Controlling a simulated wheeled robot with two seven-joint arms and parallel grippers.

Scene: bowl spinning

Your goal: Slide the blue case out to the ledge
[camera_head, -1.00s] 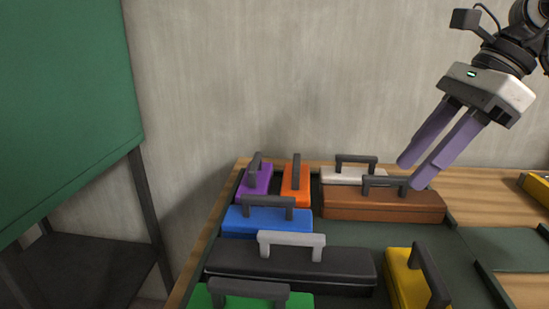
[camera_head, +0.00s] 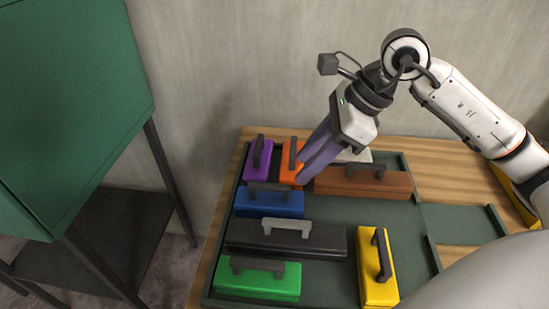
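The blue case (camera_head: 268,205) lies flat in the left part of the dark green tray (camera_head: 345,211), with a dark handle on top. The purple case (camera_head: 258,163) and the orange case (camera_head: 287,172) stand just behind it. The black case (camera_head: 285,240) lies in front of it. The ledge (camera_head: 463,224) seems to be the flat green extension at the tray's right side. My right gripper (camera_head: 304,180) points down-left over the orange case, close to its right side; its two purple fingers look slightly apart, with nothing seen between them. My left gripper is not in view.
A brown case (camera_head: 363,182) and a partly hidden white case (camera_head: 356,155) lie at the tray's back right. A green case (camera_head: 257,280) and a yellow case (camera_head: 377,272) lie at the front. Bare tray floor shows between the brown and black cases. A green cabinet (camera_head: 70,110) stands at left.

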